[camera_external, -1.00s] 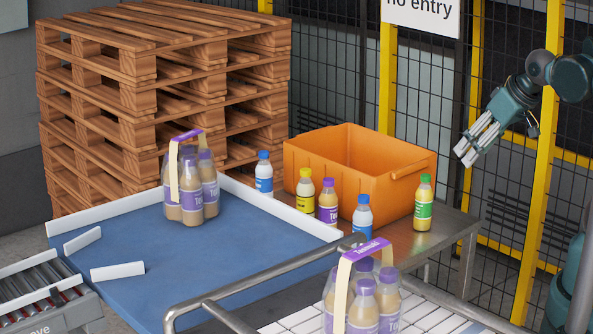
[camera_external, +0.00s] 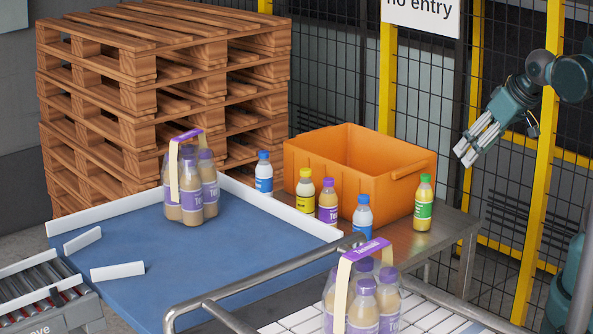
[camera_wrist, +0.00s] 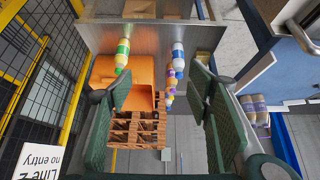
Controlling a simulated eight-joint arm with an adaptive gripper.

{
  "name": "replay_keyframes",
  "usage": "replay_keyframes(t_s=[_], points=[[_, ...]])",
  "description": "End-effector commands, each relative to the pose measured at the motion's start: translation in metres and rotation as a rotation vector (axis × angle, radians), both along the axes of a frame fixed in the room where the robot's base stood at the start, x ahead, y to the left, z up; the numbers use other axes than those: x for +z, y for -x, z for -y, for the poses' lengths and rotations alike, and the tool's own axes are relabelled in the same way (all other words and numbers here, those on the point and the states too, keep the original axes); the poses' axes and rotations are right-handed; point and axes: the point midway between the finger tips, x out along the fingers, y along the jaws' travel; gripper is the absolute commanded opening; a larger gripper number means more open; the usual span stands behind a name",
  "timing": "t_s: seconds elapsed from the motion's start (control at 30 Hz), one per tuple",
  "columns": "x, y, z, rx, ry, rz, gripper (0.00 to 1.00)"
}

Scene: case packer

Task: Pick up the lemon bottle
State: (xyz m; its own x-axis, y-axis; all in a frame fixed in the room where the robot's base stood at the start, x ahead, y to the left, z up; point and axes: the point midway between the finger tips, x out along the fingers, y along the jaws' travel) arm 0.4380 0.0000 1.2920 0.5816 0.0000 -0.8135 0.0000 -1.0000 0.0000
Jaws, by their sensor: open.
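I cannot read the labels, so I cannot tell for sure which bottle is the lemon one. A bottle with a yellow cap and yellow label (camera_external: 305,196) stands upright before the orange crate's left part. A bottle of yellow liquid with a green cap and green label (camera_external: 423,210) stands upright at the crate's right front; it also shows in the wrist view (camera_wrist: 122,57). My gripper (camera_external: 465,157) is raised to the right of the crate, well apart from every bottle. Its fingers are spread and empty in the wrist view (camera_wrist: 152,88).
The orange crate (camera_external: 400,188) stands on a metal table (camera_external: 445,238). A purple-capped bottle (camera_external: 328,204) and two blue-capped bottles (camera_external: 363,218) stand near it. A bottle pack (camera_external: 190,190) sits on the blue surface (camera_external: 130,235), another (camera_external: 362,297) in front. Fence and pallets stand behind.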

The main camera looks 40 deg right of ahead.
Motion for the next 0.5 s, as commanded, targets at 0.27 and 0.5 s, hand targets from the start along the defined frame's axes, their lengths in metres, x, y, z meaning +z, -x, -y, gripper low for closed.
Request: replay_keyframes(t_s=[0.27,0.5], points=[[0.002,-0.003,0.000,0.008,0.006,-0.004,0.50],[0.013,-0.022,-0.002,0.056,0.037,-0.026,0.50]])
